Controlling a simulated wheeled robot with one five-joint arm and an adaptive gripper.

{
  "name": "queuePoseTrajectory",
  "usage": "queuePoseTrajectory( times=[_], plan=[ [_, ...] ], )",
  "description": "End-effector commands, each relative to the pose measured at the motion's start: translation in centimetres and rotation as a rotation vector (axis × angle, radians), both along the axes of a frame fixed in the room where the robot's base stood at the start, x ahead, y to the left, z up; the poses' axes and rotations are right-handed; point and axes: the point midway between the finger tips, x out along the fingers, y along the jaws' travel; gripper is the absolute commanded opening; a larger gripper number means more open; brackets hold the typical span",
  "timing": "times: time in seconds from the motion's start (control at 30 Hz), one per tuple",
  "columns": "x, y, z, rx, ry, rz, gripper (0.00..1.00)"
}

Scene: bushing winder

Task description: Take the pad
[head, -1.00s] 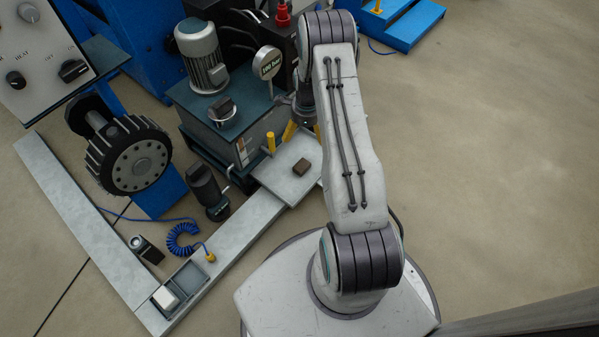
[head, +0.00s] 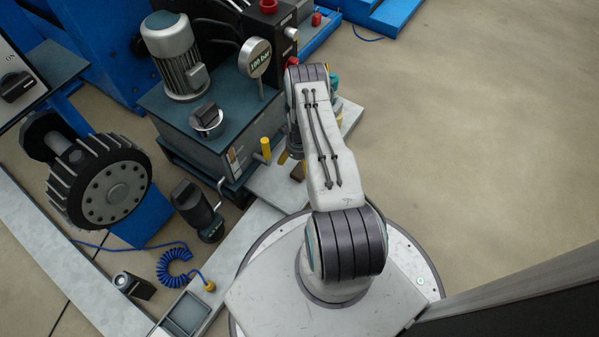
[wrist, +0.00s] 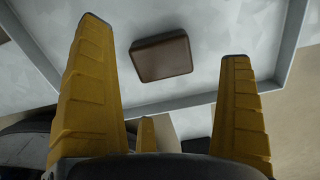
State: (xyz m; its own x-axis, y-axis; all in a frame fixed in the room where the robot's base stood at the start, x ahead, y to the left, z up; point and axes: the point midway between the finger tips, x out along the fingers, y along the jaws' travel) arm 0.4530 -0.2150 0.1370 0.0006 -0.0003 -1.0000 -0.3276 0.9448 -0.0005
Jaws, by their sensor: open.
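The pad (wrist: 162,57) is a small dark brown block with rounded edges. It lies flat on a light grey tray (wrist: 220,20) in the wrist view, ahead of and between my fingertips. In the head view my gripper (head: 292,160) is low over the tray (head: 262,184), and my arm and fingers hide most of the pad.
A teal hydraulic unit (head: 200,130) with a motor and a pressure gauge (head: 255,58) stands just behind the tray. The tray has a raised rim. Open floor (head: 480,130) lies to the right.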

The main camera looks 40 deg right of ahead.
Motion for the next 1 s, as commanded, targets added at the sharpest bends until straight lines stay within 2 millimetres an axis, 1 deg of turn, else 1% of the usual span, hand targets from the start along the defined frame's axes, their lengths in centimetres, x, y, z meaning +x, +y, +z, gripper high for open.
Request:
queuePoseTrajectory(
  times=[0.4,0.5,0.73,1.0],
  plan=[
    [-0.3,-0.3,-4.6,0.000,0.000,0.001,0.97],
    [-0.3,-0.3,-5.0,0.001,0.001,0.001,0.97],
    [-0.3,-0.3,-4.9,0.001,0.001,0.001,0.97],
    [-0.3,-0.3,-4.9,0.001,0.000,0.002,0.72]
  ],
)
